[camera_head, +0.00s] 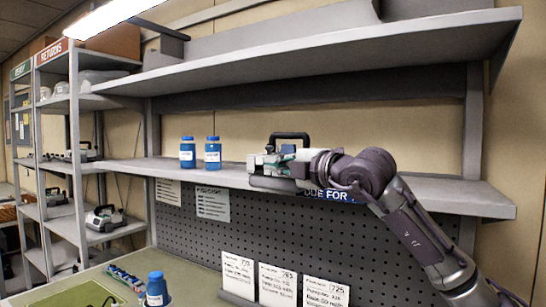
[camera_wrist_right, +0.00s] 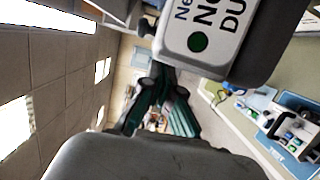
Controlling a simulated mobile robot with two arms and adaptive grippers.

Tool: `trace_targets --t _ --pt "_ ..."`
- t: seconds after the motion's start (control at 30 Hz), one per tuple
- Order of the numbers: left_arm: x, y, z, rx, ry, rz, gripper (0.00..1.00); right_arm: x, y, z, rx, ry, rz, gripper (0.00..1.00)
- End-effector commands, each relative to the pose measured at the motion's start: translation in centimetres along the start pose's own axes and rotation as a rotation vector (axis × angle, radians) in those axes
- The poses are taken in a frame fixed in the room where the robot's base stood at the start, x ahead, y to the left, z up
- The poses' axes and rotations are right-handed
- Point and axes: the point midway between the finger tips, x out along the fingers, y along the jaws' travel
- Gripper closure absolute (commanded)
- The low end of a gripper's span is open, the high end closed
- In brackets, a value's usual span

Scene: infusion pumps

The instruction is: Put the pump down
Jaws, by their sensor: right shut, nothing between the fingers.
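The pump shows in the head view by its black handle (camera_head: 290,136), at the middle shelf; my right gripper hides most of its body. In the right wrist view the pump's pale end (camera_wrist_right: 215,40), with a green dot and a partly cut-off label, fills the top. My right gripper (camera_head: 268,163) is at the shelf's front edge, in front of the pump. Its green and black fingers (camera_wrist_right: 163,95) are shut with nothing between them, beside the pump. Whether they touch it I cannot tell. My left gripper is not in view.
Two blue bottles (camera_head: 200,153) stand left of the pump on the middle shelf (camera_head: 340,188). Another shelf (camera_head: 330,58) hangs above. Label cards (camera_head: 283,284) and a blue bottle (camera_head: 156,290) are below. Left racks hold more pumps (camera_head: 105,218). Shelf room is clear between bottles and pump.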

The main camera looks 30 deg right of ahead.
Motion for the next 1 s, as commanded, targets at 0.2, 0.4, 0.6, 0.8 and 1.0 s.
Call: trace_targets --t 0.2,0.4,0.6,0.8,1.0 --pt "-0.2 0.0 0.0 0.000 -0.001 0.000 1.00 0.1 -0.1 0.5 0.002 0.001 0.001 1.00" --pt "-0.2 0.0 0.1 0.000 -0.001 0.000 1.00 0.1 0.0 0.5 0.002 0.001 0.001 1.00" --pt "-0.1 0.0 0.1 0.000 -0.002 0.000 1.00 0.8 0.0 3.1 0.008 -0.002 -0.001 1.00" --pt "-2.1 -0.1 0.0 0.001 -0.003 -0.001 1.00 2.2 0.5 8.8 0.010 -0.002 -0.003 1.00" --pt "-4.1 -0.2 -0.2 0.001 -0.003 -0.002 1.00 3.1 0.4 12.6 0.006 -0.001 -0.002 1.00"
